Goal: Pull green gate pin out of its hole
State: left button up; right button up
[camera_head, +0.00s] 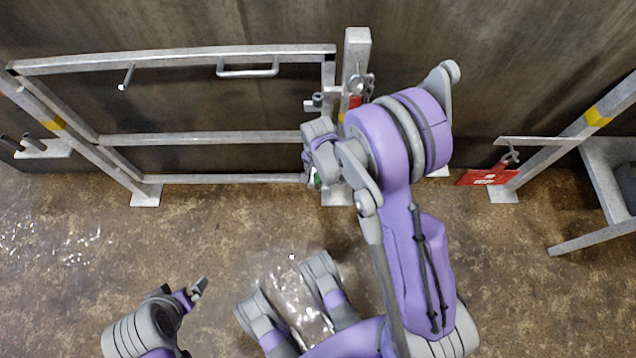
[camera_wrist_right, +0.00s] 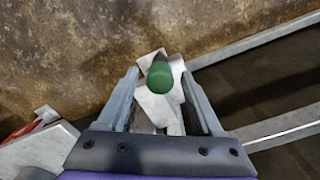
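The green gate pin shows its rounded green head (camera_wrist_right: 160,78) in the right wrist view, at the top of a pale metal bracket (camera_wrist_right: 158,108). In the head view only a sliver of green (camera_head: 317,181) shows below my right gripper (camera_head: 308,168). That gripper is at the right end of the gate (camera_head: 200,138). In the wrist view its fingers (camera_wrist_right: 160,80) are open, one on each side of the pin head, with gaps to it. The pin's shaft and hole are hidden. My left gripper (camera_head: 198,287) is low at the left, away from the gate; its opening is unclear.
A metal post (camera_head: 356,60) with a latch and chain stands right of the gate. A red tag (camera_head: 487,177) hangs at the right post. A metal frame (camera_head: 600,180) stands at the far right.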

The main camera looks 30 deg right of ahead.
grip_shut()
jog(key=shift+r+p, duration=0.45)
jog(key=shift+r, duration=0.05)
dwell(0.7)
jog(key=shift+r+p, duration=1.2)
jog(key=shift+r, duration=0.45)
notch_tip(320, 180, up, 8)
jog(key=p, duration=0.4)
jog(key=shift+f+p, duration=0.2)
jog(key=shift+p, duration=0.15)
jog(key=s+a, duration=0.6)
jog(key=s, duration=0.4)
jog(key=shift+a+b, duration=0.15)
jog(key=shift+b, duration=0.25)
dwell(0.6)
jog(key=shift+s, duration=0.1)
dwell(0.4)
